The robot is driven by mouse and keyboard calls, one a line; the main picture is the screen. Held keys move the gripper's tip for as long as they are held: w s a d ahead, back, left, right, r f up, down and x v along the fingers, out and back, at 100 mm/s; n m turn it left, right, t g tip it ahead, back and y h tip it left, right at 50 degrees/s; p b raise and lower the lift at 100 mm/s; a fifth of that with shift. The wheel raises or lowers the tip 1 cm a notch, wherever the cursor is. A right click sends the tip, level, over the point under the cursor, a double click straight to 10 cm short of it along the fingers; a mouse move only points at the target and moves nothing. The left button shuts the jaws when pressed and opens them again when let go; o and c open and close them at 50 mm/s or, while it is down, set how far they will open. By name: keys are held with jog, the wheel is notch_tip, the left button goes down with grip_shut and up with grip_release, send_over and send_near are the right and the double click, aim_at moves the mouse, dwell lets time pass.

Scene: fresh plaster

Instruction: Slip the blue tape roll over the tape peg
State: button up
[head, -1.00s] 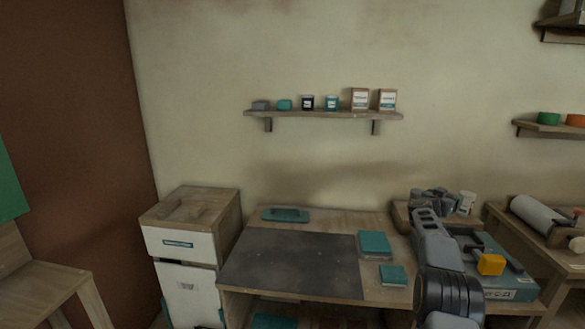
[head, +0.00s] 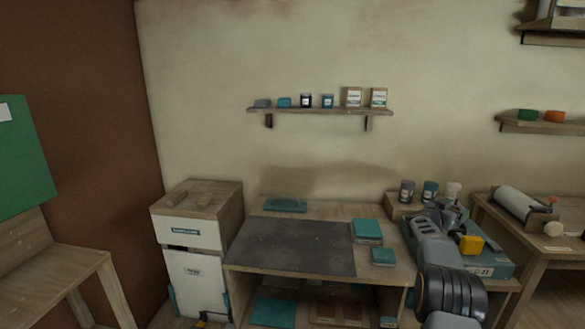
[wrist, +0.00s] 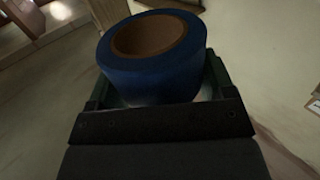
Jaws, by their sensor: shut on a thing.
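The blue tape roll (wrist: 155,62), with its brown cardboard core, is in my gripper (wrist: 157,88) in the wrist view. The gripper is shut on it, with a dark green finger on each side. The open core faces up in the picture. In the head view my arm shows at the lower right, in front of the workbench, but I cannot make out the roll or the fingertips there. I cannot pick out the tape peg with certainty in either view.
The workbench (head: 245,262) has a dark mat (head: 295,245) and teal boxes (head: 367,230). A yellow block (head: 470,244) shows beside my arm, above a large teal box (head: 497,268). Cups (head: 430,190) stand behind. A wall shelf (head: 320,110) hangs above. A side table (head: 550,242) holds a white roll (head: 520,205).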

jog(key=s+a+f+n+t+y+p, duration=0.2)
jog(key=s+a+f+n+t+y, duration=0.2)
jog(key=a+f, duration=0.6)
jog(key=s+a+f+n+t+y+p, duration=0.1)
jog(key=s+a+f+n+t+y, duration=0.25)
jog(key=a+f, duration=0.65)
jog(key=s+a+f+n+t+y+p, duration=0.2)
jog(key=s+a+n+y, duration=0.3)
jog(key=s+a, duration=0.9)
jog(key=shift+a+y+p, duration=0.45)
jog(key=shift+a+y, duration=0.7)
jog(key=shift+y, duration=0.6)
